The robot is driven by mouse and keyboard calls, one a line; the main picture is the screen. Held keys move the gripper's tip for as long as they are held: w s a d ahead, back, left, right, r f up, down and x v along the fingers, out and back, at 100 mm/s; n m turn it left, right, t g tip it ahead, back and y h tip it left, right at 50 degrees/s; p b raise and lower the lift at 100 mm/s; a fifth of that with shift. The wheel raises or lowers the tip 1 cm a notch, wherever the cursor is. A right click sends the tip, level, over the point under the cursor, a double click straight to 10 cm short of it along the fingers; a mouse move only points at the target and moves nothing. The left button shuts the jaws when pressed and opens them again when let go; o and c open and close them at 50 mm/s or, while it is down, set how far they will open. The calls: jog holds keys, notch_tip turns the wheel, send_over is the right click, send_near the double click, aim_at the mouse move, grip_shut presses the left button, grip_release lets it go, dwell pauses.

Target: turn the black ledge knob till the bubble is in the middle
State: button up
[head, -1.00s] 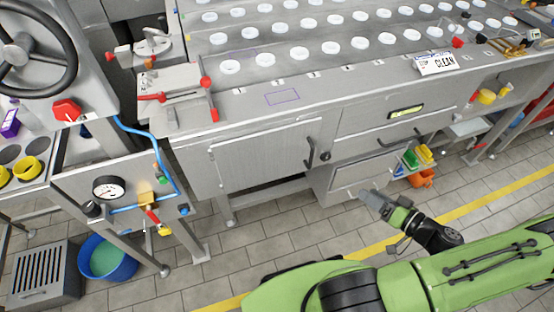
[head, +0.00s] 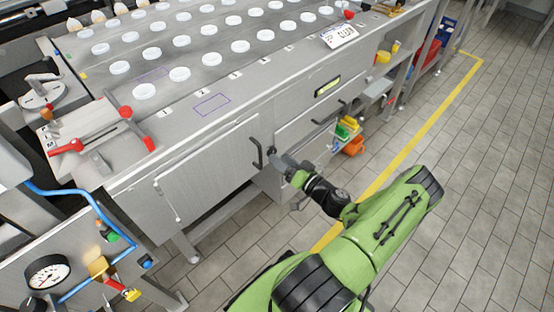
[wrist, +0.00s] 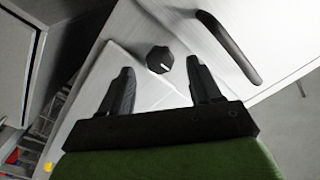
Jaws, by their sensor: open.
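The black knob (wrist: 160,59) is faceted, with a white pointer line, on a pale metal face in the wrist view. My gripper (wrist: 160,68) is open, with one dark finger on each side of the line to the knob. The knob sits just beyond and between the fingertips; I see no contact. In the head view my gripper (head: 277,160) is at the cabinet front and mostly hides the knob. The level vial (head: 328,87) is a yellow-green window in a dark frame on the upper front. Its bubble is too small to place.
A black door handle (head: 256,153) stands out just left of my gripper, and in the wrist view (wrist: 229,47) it is close to the right finger. A drawer handle (head: 330,116) is to the upper right. Open floor (head: 440,170) lies to the right.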

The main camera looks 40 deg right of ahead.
jog(key=shift+w, duration=1.25)
jog(key=c, duration=1)
jog(key=shift+c, duration=0.2)
jog(key=shift+m, duration=0.3)
jog(key=m+p, duration=0.3)
jog(key=m, duration=1.8)
jog(key=shift+m, duration=0.4)
